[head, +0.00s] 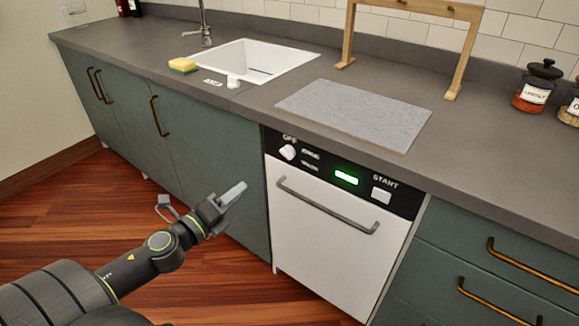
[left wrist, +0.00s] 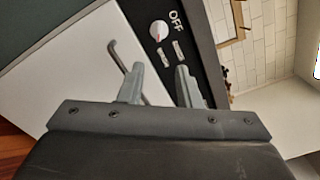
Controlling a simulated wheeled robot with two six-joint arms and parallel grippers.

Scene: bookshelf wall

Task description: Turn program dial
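The program dial (head: 287,152) is a small white knob at the left end of the dishwasher's black control panel (head: 330,172), just under the "OFF" label. It also shows in the left wrist view (left wrist: 159,29), with a red mark on it, beyond the fingertips. My left gripper (head: 235,192) is in front of the dishwasher's left side, lower than the dial and apart from it. In the left wrist view its two fingers (left wrist: 158,82) stand apart with nothing between them. My right gripper is in neither view.
The white dishwasher door (head: 325,235) has a long grey handle (head: 325,207). The panel has a lit green display (head: 346,178) and a START button (head: 381,195). A grey countertop (head: 245,108) juts above. Green cabinets (head: 215,155) with brass handles flank the dishwasher.

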